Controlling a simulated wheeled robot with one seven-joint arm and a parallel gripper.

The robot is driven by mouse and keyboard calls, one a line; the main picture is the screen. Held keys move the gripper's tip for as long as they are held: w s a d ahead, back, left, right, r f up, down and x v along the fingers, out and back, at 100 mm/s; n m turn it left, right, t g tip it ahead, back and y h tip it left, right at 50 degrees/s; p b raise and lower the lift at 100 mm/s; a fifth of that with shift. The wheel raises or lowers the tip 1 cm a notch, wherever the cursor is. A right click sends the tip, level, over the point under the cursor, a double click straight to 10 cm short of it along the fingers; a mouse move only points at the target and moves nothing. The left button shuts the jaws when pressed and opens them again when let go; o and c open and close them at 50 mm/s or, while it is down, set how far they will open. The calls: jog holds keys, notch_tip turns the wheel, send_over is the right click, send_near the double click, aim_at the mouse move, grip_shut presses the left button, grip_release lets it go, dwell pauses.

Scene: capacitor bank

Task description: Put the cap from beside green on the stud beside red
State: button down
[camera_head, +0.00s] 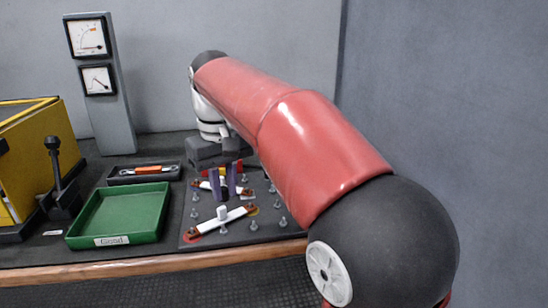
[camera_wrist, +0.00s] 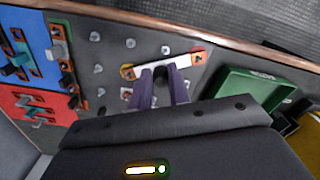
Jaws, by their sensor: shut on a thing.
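My gripper (camera_head: 223,182) is shut on a small dark cap (camera_head: 223,193), held just above the grey board (camera_head: 270,221). In the wrist view, the purple fingers (camera_wrist: 161,88) hold the dark cap (camera_wrist: 160,73) between their tips. A white bar (camera_head: 219,223) lies just in front, with a red mark (camera_head: 193,232) at its left end and an orange-brown end (camera_head: 251,209). A white post (camera_head: 222,211) stands beside the bar's middle. Several grey studs (camera_head: 254,225) stand around it. A second white bar is partly hidden behind the fingers.
A green tray (camera_head: 119,214) stands left of the board, with a dark tray (camera_head: 145,173) holding an orange-handled tool behind it. A grey meter column (camera_head: 112,125) and yellow box (camera_head: 35,150) stand farther left. Blue (camera_wrist: 28,45) and red (camera_wrist: 38,108) panels show in the wrist view.

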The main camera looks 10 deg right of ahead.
aim_at(225, 232)
jog(key=shift+s+a+f, duration=0.1)
jog(key=shift+a+f, duration=0.35)
jog(key=shift+f, duration=1.2)
notch_tip(225, 232, down, 2)
jog(key=b, duration=0.2)
jog(key=shift+b, duration=0.35)
jog(key=shift+r+p, duration=0.1)
jog(key=shift+p, duration=0.45)
jog(key=shift+f+b, duration=0.75)
jog(key=shift+f, duration=0.6)
dwell(0.4)
jog(key=c, duration=1.2)
grip_release()
jog(key=shift+c, duration=0.2)
